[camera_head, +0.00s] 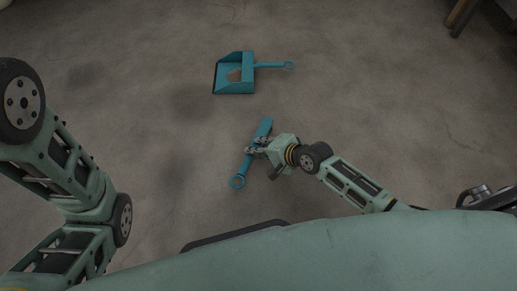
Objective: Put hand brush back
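The hand brush (246,167) is blue, with a ring at the end of its handle. It lies slanted in the head view, ring end toward the lower left and the wider end toward the upper right. My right gripper (256,146) is at the brush's middle, its fingers around or against it. The fingers are small here, and I cannot tell whether they are closed on it. A blue dustpan (234,77) lies on the floor above the brush, its handle pointing right. My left gripper is out of view; only my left arm shows at the left.
The grey concrete floor (150,100) is bare around the dustpan and brush. Wooden furniture legs (461,16) stand at the top right corner. A pale object is cut off at the top left corner.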

